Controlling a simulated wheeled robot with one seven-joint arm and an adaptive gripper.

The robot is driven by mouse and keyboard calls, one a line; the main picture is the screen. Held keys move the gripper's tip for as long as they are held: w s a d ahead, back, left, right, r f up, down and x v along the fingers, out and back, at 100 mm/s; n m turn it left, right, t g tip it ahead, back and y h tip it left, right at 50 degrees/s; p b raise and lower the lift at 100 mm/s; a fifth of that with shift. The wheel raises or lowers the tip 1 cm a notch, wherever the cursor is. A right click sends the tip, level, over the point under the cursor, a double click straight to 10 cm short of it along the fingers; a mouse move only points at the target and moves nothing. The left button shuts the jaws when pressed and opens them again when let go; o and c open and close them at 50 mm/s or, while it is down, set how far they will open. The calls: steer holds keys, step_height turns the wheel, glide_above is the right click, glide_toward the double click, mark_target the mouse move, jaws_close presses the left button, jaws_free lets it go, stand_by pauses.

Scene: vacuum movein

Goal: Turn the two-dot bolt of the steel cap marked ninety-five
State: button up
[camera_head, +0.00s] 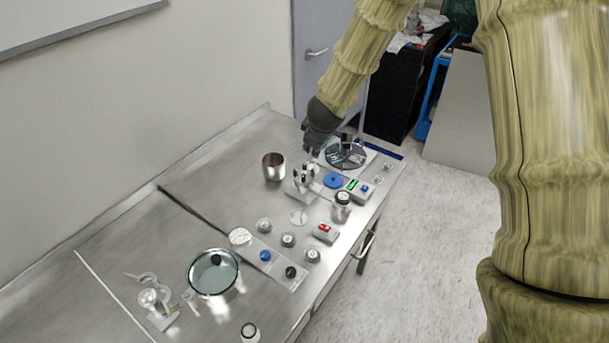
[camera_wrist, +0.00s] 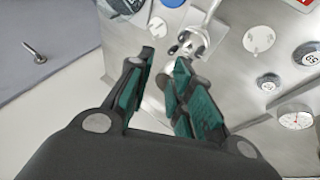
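My gripper (camera_head: 312,152) hangs over the far part of the steel bench. In the wrist view its two green-padded fingers (camera_wrist: 167,66) are apart, with a gap between the tips. A shiny piece with dark spots (camera_wrist: 187,42) on a metal rod lies just past the fingertips; I cannot tell whether they touch it. Round caps with dark faces show at the right of the wrist view, one (camera_wrist: 308,57) with a two-digit mark, another smaller (camera_wrist: 268,83). I cannot read ninety-five with certainty. No two-dot bolt is clearly identifiable.
A steel cup (camera_head: 273,167), a dark slotted disc (camera_head: 345,154), a blue disc (camera_head: 333,180), a jar (camera_head: 342,206) and a glass bowl (camera_head: 213,272) stand on the bench.

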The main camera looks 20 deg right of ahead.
steer(key=w+n+t, duration=0.1)
steer(key=w+n, duration=0.1)
steer(key=n, duration=0.2)
steer(key=n+g+y+b, duration=0.1)
steer(key=n+g+b, duration=0.2)
steer(key=n, duration=2.2)
glide_toward(304, 175)
steer(key=shift+x, duration=4.4)
steer(key=shift+c, duration=0.3)
jaws_close()
